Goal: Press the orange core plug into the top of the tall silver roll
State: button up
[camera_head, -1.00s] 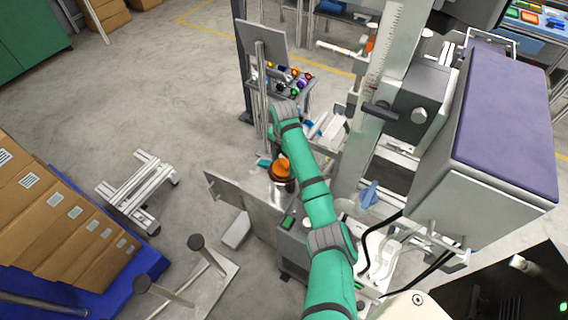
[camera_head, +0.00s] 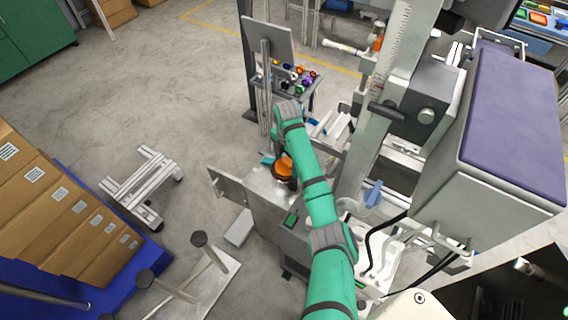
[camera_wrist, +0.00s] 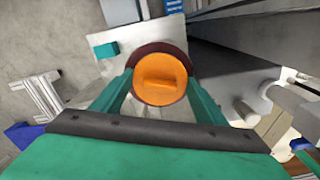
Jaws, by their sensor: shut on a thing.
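The orange core plug (camera_wrist: 160,77) is a round disc with a raised bar across its face. In the wrist view it sits between the teal fingers of my gripper (camera_wrist: 160,84), which is shut on it. A dark maroon-brown round thing (camera_wrist: 160,48) shows around its far edge; I cannot tell whether they touch. In the head view the plug (camera_head: 283,165) shows just left of my green arm, above a dark round body. I cannot make out the tall silver roll in either view; the plug and my arm hide what lies below.
A metal plate (camera_head: 236,192) lies around the plug, with a small teal block (camera_wrist: 106,50) on it. A tall machine with a purple-topped box (camera_head: 515,110) stands right. A rack of coloured pieces (camera_head: 302,80) stands behind.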

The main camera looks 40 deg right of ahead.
jog(key=shift+s+d+r, duration=0.25)
jog(key=shift+d, duration=0.05)
jog(key=shift+w+a+r, duration=0.1)
jog(key=shift+a+r, duration=0.1)
jog(key=shift+r, duration=0.2)
jog(key=shift+w+a, duration=0.25)
dwell(0.7)
jog(key=shift+s+d+f, duration=0.2)
jog(key=shift+f, duration=0.1)
jog(key=shift+a+f, duration=0.1)
jog(key=shift+f, duration=0.4)
jog(key=o, duration=0.8)
jog(key=shift+w, duration=0.1)
